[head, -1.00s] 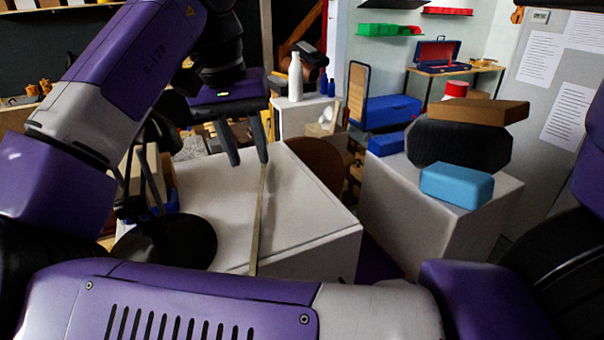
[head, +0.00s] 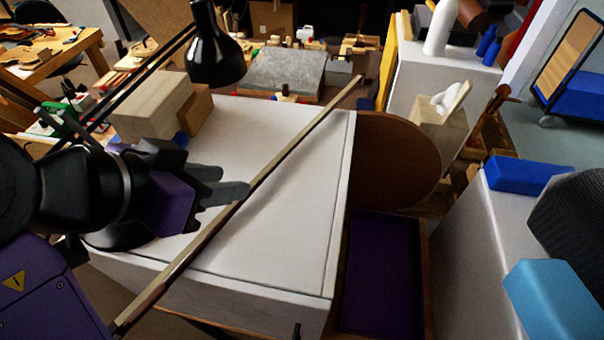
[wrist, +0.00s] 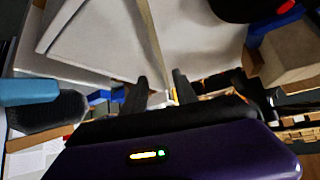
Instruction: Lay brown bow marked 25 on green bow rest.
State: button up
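A long, thin, tan-brown bow (head: 290,155) runs diagonally across the white bench top (head: 285,235) in the head view. In the wrist view the bow (wrist: 147,30) runs down toward the gap between my fingers (wrist: 160,82). They do not look closed on it. I cannot make out a green bow rest.
A black lamp (head: 214,50) stands over the bench's left side near wooden blocks (head: 150,105). A round brown board (head: 395,160) and purple-lined tray (head: 382,275) are right of the bench. Blue boxes (head: 555,305) lie farther right.

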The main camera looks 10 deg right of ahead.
aim_at(253, 182)
jog(key=x, duration=0.2)
jog(key=shift+w+d+f, duration=0.15)
jog(key=shift+d+f, duration=0.05)
jog(key=shift+d, duration=0.05)
jog(key=shift+a+p+x, duration=0.15)
jog(key=shift+p+x, duration=0.5)
jog(key=shift+x, duration=0.65)
jog(key=shift+a+p+x, duration=0.2)
jog(key=shift+p+x, duration=0.4)
jog(key=shift+x, duration=0.7)
jog(key=shift+f, duration=0.15)
grip_shut()
